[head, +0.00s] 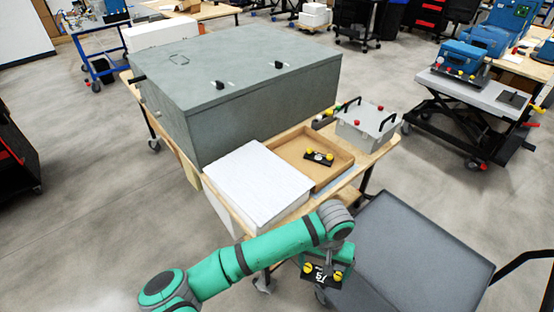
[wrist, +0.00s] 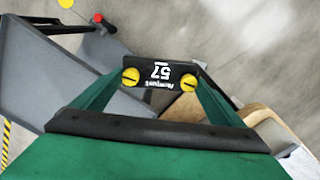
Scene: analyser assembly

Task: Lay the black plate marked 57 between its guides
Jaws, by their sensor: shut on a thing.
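The black plate marked 57 (wrist: 160,76) has white lettering and a yellow knob at each end. My gripper (wrist: 158,92) is shut on it, with the plate between the two fingertips, and the lettering is upside down in the wrist view. In the head view the plate (head: 321,277) hangs below my wrist at the bottom, in front of the wooden table and left of the grey cart top. It is held in the air. I cannot make out the plate's guides in either view.
A wooden table (head: 377,158) carries a large grey cabinet (head: 245,85), a white block (head: 256,182), a cardboard tray (head: 336,172) with another black yellow-knobbed plate (head: 318,157), and a grey box with black handles (head: 366,125). A dark grey cart (head: 415,250) stands at right.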

